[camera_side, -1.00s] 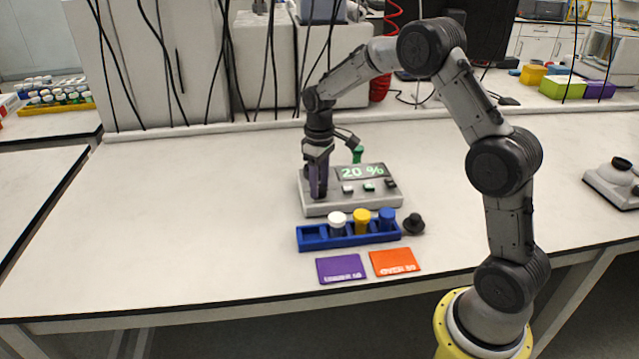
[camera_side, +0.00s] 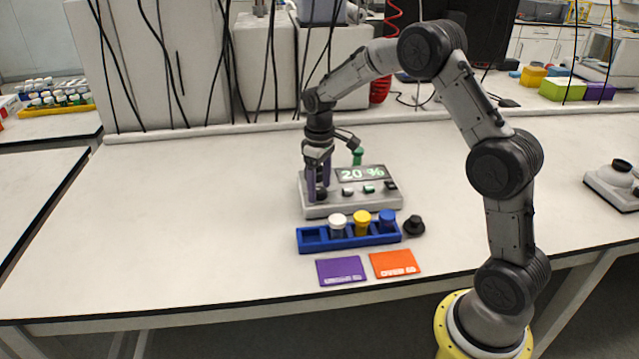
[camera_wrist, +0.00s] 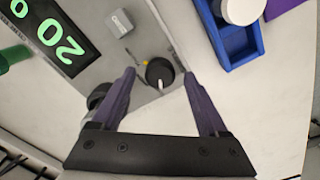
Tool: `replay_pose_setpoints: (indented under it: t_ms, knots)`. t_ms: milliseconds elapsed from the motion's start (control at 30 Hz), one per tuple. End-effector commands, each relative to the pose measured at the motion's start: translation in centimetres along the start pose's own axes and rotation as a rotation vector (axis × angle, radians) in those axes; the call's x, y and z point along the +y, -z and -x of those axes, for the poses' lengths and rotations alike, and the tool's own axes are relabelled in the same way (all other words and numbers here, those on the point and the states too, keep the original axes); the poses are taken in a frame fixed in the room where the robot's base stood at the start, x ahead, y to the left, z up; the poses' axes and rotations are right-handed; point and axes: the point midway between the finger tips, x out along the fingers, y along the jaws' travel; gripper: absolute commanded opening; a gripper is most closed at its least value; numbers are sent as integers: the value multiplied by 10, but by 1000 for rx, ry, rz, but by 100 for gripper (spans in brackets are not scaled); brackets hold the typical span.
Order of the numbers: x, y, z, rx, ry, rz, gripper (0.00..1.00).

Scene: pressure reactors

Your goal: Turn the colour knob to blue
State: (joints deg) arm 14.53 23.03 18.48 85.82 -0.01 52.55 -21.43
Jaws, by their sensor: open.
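A grey control box (camera_side: 345,208) with a green "20 %" display stands on the bench. In the wrist view, a black knob (camera_wrist: 159,72) with a white pointer mark sits on its panel (camera_wrist: 95,65), with a small yellow dot near its upper left side. My gripper (camera_wrist: 160,76) is open, with one purple fingertip on each side of this knob, apart from it as far as I can tell. A second dark round part (camera_wrist: 98,95) is partly hidden behind the left finger. In the side view my gripper (camera_side: 318,196) is low over the box's left end. No blue mark is readable.
A blue rack (camera_side: 350,241) with white, yellow and blue-capped vials stands in front of the box. A black knob-like piece (camera_side: 413,224) is beside it. Purple (camera_side: 341,270) and orange (camera_side: 394,263) cards lie nearer. A green part (camera_side: 357,156) rises behind the box.

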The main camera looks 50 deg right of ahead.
Motion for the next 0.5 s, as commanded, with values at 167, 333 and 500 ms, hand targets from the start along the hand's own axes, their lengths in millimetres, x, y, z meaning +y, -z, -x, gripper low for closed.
replay_pose_setpoints:
  t_ms: [167, 333, 500]
  knots:
    - [0, 0, 8, 2, -1, -1, 77]
    - [0, 1, 37, 5, -2, -1, 77]
    - [0, 1, 75, 5, -2, 0, 77]
